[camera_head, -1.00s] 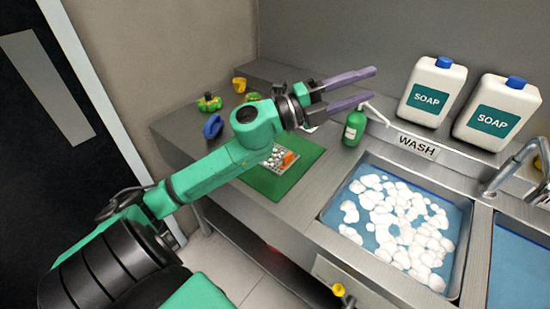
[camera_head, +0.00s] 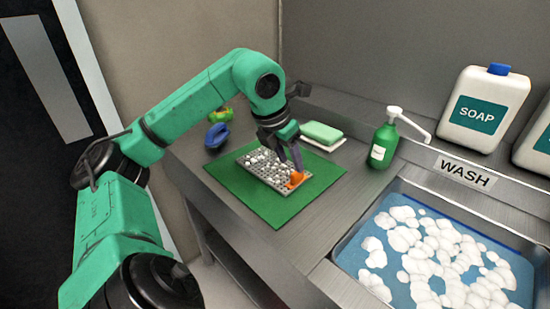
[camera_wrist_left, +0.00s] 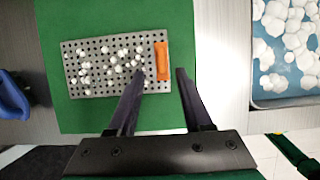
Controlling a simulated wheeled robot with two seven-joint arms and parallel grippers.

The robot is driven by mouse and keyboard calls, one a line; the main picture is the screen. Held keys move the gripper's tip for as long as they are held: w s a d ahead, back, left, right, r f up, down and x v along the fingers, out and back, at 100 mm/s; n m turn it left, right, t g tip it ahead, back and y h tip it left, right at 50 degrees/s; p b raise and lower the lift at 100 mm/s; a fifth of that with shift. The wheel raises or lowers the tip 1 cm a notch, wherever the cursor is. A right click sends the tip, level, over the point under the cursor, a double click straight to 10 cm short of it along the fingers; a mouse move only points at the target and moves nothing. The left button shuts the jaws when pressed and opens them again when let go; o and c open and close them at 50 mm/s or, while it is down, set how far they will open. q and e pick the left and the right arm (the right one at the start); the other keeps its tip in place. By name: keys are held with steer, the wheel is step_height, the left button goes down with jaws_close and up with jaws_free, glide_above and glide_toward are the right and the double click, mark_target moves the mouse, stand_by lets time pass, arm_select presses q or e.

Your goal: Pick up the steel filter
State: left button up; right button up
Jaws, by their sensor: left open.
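The steel filter (camera_head: 262,165) is a flat grey perforated plate with an orange handle (camera_head: 296,179) at one end and white bits scattered on it. It lies on a green mat (camera_head: 232,181) on the counter. It also shows in the left wrist view (camera_wrist_left: 101,83), with its orange handle (camera_wrist_left: 162,60) at its right end. My left gripper (camera_head: 292,160) points down over the handle end and is open and empty. In the left wrist view, its fingers (camera_wrist_left: 158,74) lie on either side of the handle; I cannot tell their height above it. My right gripper is not in view.
A green sponge (camera_head: 321,132) on a white dish and a green soap bottle (camera_head: 383,146) stand behind the mat. A blue item (camera_head: 217,136) lies to the left. A foamy sink (camera_head: 352,254) is at the right. White soap jugs (camera_head: 486,108) stand behind it.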

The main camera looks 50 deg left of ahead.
mark_target(295, 173)
arm_select(q)
steer(key=x, duration=0.4)
steer(key=shift+w+d+f, duration=0.1)
steer(key=shift+w+f, duration=0.1)
steer(key=shift+f, duration=0.15)
steer(key=shift+r, duration=0.1)
jaws_close()
